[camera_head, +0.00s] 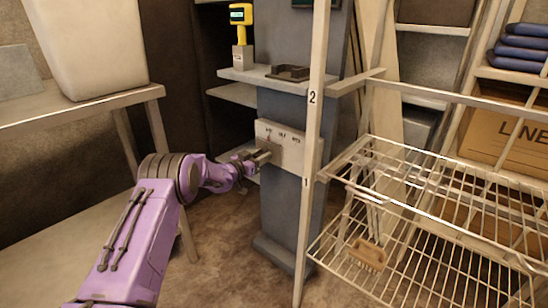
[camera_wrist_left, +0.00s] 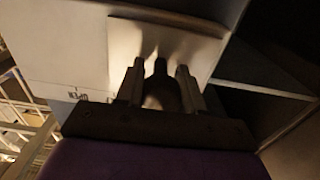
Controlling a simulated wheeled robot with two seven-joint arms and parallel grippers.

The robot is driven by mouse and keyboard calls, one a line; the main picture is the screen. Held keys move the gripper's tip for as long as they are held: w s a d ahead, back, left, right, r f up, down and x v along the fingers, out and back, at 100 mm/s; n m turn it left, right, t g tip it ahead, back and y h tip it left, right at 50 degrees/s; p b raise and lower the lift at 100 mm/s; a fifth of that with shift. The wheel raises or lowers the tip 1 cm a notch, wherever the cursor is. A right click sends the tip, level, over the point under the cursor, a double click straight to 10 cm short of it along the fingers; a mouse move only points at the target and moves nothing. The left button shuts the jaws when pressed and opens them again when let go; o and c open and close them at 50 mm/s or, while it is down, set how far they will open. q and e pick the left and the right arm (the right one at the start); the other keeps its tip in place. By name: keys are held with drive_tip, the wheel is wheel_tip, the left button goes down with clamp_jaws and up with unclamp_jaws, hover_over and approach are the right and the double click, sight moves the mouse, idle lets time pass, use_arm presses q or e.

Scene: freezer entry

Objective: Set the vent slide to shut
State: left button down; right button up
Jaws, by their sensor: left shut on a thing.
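The vent slide panel (camera_head: 290,153) is a pale plate on the grey column, with several small labels along its top that are too small to read in the head view. In the left wrist view the panel (camera_wrist_left: 60,60) carries an upside-down label that looks like OPEN, to the left of my gripper. My left gripper (camera_head: 264,156) is at the panel's left part, below the leftmost label. In the left wrist view its fingers (camera_wrist_left: 160,75) are shut on a dark slide knob (camera_wrist_left: 160,68) between them. The knob's far end is hard to make out. My right gripper is not in view.
A shelf (camera_head: 250,78) above the panel bears a yellow device (camera_head: 241,20) and a dark bracket (camera_head: 290,72). A pale upright post (camera_head: 312,130) stands just right of the panel. A wire rack (camera_head: 420,190) holding a brush (camera_head: 368,254) stands at right.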

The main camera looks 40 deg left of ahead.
use_arm(q)
drive_tip(key=shift+a+r, duration=0.25)
drive_tip(key=shift+a, duration=0.05)
drive_tip(key=c, duration=0.7)
unclamp_jaws()
drive_tip(key=shift+a, duration=0.1)
drive_tip(key=shift+s, duration=0.1)
drive_tip(key=shift+d+f, duration=0.1)
drive_tip(key=shift+d, duration=0.1)
drive_tip(key=s+p, duration=0.1)
drive_tip(key=s, duration=0.2)
drive_tip(key=s+p, duration=0.1)
drive_tip(key=s, duration=0.3)
drive_tip(key=s+a+p, duration=0.1)
drive_tip(key=s, duration=0.2)
drive_tip(key=shift+s, duration=0.2)
